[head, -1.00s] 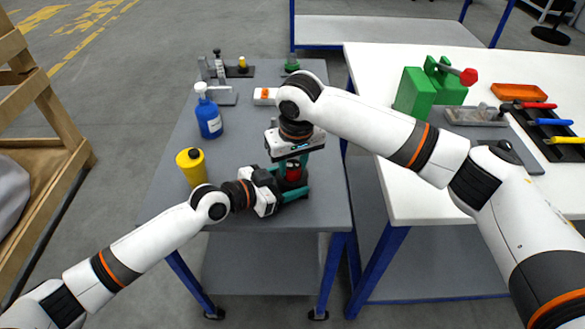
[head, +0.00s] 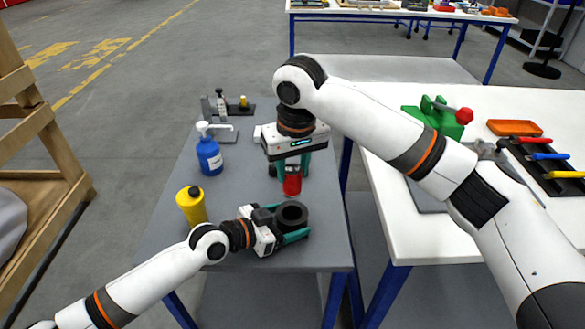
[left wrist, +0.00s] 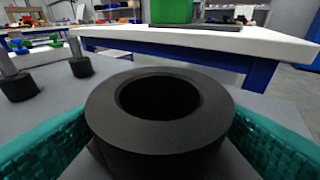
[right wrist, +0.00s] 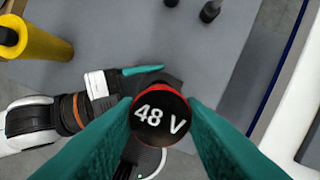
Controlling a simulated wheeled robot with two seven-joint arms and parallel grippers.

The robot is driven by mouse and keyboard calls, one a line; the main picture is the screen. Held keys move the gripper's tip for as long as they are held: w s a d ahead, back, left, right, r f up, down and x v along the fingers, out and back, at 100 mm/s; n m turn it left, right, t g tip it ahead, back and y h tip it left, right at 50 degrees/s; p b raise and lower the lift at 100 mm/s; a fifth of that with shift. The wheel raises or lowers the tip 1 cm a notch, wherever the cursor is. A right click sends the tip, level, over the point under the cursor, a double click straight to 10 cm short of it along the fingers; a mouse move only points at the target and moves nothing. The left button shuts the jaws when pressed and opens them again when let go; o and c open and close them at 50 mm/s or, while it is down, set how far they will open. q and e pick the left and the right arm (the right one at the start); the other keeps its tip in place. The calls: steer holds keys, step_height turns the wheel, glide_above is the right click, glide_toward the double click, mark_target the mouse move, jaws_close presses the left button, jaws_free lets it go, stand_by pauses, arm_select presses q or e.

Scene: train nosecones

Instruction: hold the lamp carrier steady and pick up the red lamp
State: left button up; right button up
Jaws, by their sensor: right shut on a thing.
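The red lamp (head: 292,186) is between the teal fingers of my right gripper (head: 290,171), which is shut on it above and behind the carrier. In the right wrist view the lamp's dark end face (right wrist: 160,115) reads "48 V" inside a red rim. The lamp carrier, a thick black ring (head: 290,229), stands on the grey table with an empty round opening; it fills the left wrist view (left wrist: 160,140). My left gripper (head: 291,222) has one teal finger on each side of the ring. Whether both fingers press on it is not clear.
A yellow bottle (head: 191,205) and a blue pump bottle (head: 209,155) stand left of the grippers on the grey table (head: 235,190). Grey fixtures (head: 225,108) stand at its back. A white table (head: 395,235) at the right bears a green fixture (head: 440,115) and an orange tray (head: 514,128).

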arm_select(q)
steer(key=shift+o, duration=1.2)
steer(key=v, duration=1.1)
steer(key=shift+s+a+r, duration=0.2)
steer(key=shift+s+a, duration=0.1)
steer(key=shift+a, duration=0.05)
